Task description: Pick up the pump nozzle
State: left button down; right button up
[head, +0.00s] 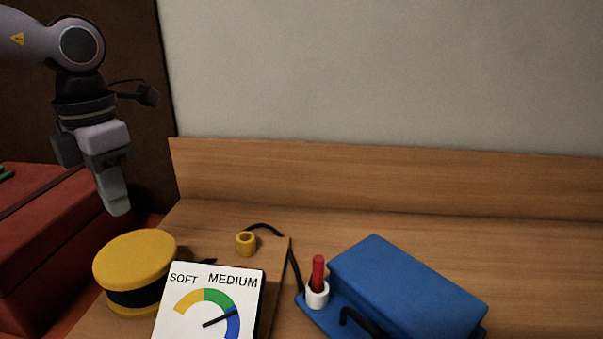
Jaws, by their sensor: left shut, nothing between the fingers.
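A small yellow hollow cylinder (245,244) lies on the wooden bench top, with a black hose beside it; it may be the pump nozzle. A red stick (318,271) stands in a white cup (317,296) at the left end of a blue box-shaped unit (405,285). I cannot tell for certain which part is the nozzle. My left gripper (118,205) points down, shut and empty, above and left of the yellow cylinder and apart from everything. My right gripper is not in view.
A round yellow-and-black object (135,270) stands below my left gripper. A gauge panel marked SOFT and MEDIUM (208,310) is at the front. A red case (45,235) is at the left. A wooden backboard (400,185) runs behind; the bench at the back right is clear.

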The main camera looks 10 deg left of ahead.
aim_at(318, 276)
jog(key=k, duration=1)
